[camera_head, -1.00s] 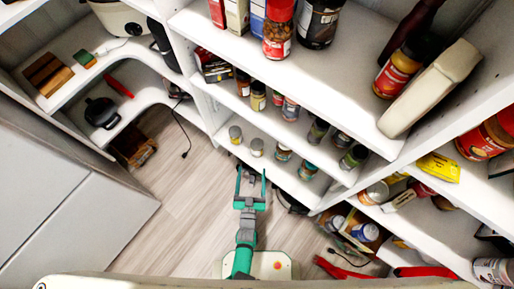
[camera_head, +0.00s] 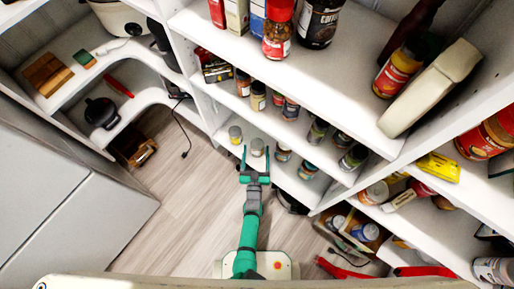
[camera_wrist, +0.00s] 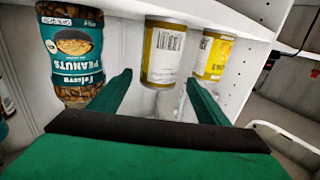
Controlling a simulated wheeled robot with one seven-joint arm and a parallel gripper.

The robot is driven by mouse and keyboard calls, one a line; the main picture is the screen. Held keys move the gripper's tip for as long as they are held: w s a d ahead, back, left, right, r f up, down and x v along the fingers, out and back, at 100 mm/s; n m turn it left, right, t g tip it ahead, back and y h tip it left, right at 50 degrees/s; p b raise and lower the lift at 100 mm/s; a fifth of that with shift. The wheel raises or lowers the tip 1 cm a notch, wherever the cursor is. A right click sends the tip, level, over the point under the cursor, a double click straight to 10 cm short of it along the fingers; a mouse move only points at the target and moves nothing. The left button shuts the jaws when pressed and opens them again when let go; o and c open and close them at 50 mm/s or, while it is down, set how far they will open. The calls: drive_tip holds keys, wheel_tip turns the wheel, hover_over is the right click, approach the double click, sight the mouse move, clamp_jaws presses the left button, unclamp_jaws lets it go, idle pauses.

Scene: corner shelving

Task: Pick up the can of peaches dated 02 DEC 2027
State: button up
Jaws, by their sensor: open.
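Two yellow-labelled cans with silver lids stand side by side on the lowest shelf. One can (camera_head: 257,147) is the nearer to my gripper (camera_head: 255,152); the other can (camera_head: 235,134) is to its left. In the wrist view, which looks upside down, the middle can (camera_wrist: 164,52) lies between the lines of my open fingers, and the other can (camera_wrist: 213,57) is to its right. My gripper is empty, with its fingertips close in front of the middle can. Whether they reach around it is unclear. I cannot read a date on either can.
A peanut jar with a teal label (camera_wrist: 72,50) stands beside the middle can, close to one finger. It also shows in the head view (camera_head: 283,152). Another shelf with jars (camera_head: 258,96) overhangs from above.

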sight(257, 139)
drive_tip(key=shift+w+d+f, duration=0.15)
drive_tip(key=shift+w, duration=1.8)
drive_tip(key=shift+s, duration=0.2)
drive_tip(key=c, duration=1.4)
drive_tip(key=shift+w+r, duration=0.1)
drive_tip(key=shift+r, duration=0.1)
